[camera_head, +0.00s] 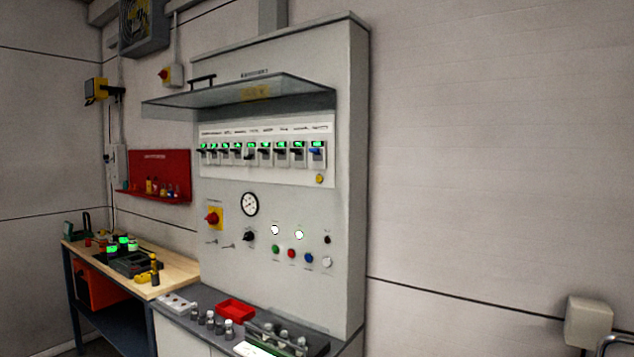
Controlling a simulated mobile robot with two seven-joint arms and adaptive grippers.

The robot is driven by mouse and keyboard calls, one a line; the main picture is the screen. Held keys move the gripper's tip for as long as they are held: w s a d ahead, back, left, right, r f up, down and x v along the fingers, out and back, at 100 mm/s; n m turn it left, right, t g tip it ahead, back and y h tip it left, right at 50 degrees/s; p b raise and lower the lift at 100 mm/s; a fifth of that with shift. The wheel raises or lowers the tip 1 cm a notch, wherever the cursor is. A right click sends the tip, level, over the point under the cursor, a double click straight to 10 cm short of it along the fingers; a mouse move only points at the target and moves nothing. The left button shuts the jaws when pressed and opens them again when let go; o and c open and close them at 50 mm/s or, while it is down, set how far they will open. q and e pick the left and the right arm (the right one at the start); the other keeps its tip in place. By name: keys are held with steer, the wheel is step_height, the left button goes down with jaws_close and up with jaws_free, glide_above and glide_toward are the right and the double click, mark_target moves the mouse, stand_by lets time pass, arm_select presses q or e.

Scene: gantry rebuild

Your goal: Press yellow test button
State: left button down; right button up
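The yellow button (320,180) is a small round button at the lower right end of the white breaker strip (262,176). It sits on the tall grey control cabinet (347,230), below the rightmost breaker, which has a blue lever (316,151). The button is small in view, and I cannot tell whether it is pressed in. A row of breakers with green indicators runs to its left. Neither of my grippers is in view.
A clear cover (225,92) is raised above the breakers. Below are a gauge (250,204), a red-and-yellow switch (213,217) and several buttons. A ledge with a red tray (236,310) juts out underneath. A wooden workbench (180,273) stands left. The right wall is mostly bare.

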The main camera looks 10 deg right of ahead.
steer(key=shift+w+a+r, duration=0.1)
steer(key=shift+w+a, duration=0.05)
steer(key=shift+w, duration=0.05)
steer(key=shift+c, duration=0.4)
